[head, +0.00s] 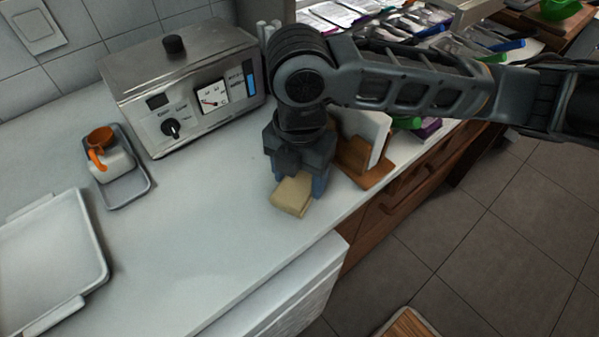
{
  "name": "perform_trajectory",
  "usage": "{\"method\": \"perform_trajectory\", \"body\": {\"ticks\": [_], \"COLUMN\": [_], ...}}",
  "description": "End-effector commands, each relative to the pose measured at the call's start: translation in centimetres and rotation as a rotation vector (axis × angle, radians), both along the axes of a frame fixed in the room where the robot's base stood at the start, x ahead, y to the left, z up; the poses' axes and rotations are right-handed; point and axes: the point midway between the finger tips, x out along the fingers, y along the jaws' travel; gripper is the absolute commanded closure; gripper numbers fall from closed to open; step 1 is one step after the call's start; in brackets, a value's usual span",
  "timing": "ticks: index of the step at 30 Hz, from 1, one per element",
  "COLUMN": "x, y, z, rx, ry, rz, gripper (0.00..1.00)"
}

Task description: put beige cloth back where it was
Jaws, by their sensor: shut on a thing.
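The beige cloth (291,195) is a small folded block low over the white counter, in the middle of the head view. My gripper (298,184) points down over it and is shut on it, with a finger on each side. The cloth's upper back part is hidden by my gripper. I cannot tell whether its underside touches the counter.
A steel appliance (190,85) stands behind on the left. A grey tray (127,185) holds a white and orange cup (104,155). A white tray (50,255) lies at the left. A wooden stand (365,170) is close right of my gripper. The counter's front middle is clear.

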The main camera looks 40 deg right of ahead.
Motion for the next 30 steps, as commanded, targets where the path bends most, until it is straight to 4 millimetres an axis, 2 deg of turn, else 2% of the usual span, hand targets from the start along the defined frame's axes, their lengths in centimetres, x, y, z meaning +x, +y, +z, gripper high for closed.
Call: {"method": "perform_trajectory", "body": {"ticks": [9, 10, 17, 25, 30], "x": [0.0, 0.0, 0.0, 0.0, 0.1], "y": [0.0, 0.0, 0.0, 0.0, 0.0], "z": [-0.4, -0.3, -0.3, -0.1, 1.2], "rx": [0.000, 0.000, 0.000, 0.000, -0.001], "ry": [0.000, 0.000, 0.000, 0.000, -0.001], "rz": [0.000, 0.000, 0.000, 0.000, 0.001], "gripper": [0.64, 0.33, 0.11, 0.10, 0.10]}}
